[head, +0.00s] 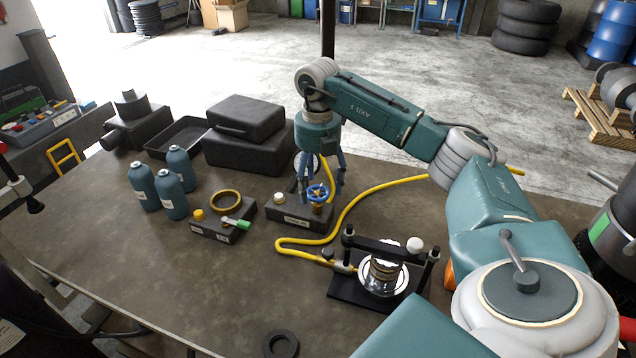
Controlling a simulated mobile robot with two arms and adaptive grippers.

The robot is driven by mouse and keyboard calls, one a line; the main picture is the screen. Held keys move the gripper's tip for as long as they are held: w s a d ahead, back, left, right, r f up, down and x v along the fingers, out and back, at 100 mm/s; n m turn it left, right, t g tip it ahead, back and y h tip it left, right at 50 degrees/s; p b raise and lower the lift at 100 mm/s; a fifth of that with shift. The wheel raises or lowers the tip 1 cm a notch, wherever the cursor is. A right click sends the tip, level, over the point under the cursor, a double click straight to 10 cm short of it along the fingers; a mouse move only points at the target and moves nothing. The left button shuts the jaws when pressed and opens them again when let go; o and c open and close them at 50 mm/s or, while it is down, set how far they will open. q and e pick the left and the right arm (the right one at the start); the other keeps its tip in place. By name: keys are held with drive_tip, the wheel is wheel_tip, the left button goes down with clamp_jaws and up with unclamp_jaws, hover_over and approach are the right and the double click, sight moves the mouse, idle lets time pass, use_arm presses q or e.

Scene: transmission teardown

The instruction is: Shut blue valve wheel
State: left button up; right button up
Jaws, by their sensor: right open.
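The blue valve wheel (318,193) is a small spoked handwheel on a brass-coloured fitting on a dark labelled block (289,219) in the middle of the table. My right gripper (318,196) hangs from above with its blue fingers pointing down and spread around the wheel. It is open. Whether a finger touches the wheel cannot be told. A yellow hose (365,197) runs behind and beside the block. My left gripper is not in view.
A press-like stand (375,305) with a metal part stands front right. Several teal bottles (143,187), a block with a ring (222,222) and black cases (243,150) stand to the left. The table's (130,262) front left is clear.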

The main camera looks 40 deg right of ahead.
sight(318, 190)
wheel_tip(318, 190, up, 12)
idle(0.4)
drive_tip(key=shift+f, duration=0.15)
idle(0.4)
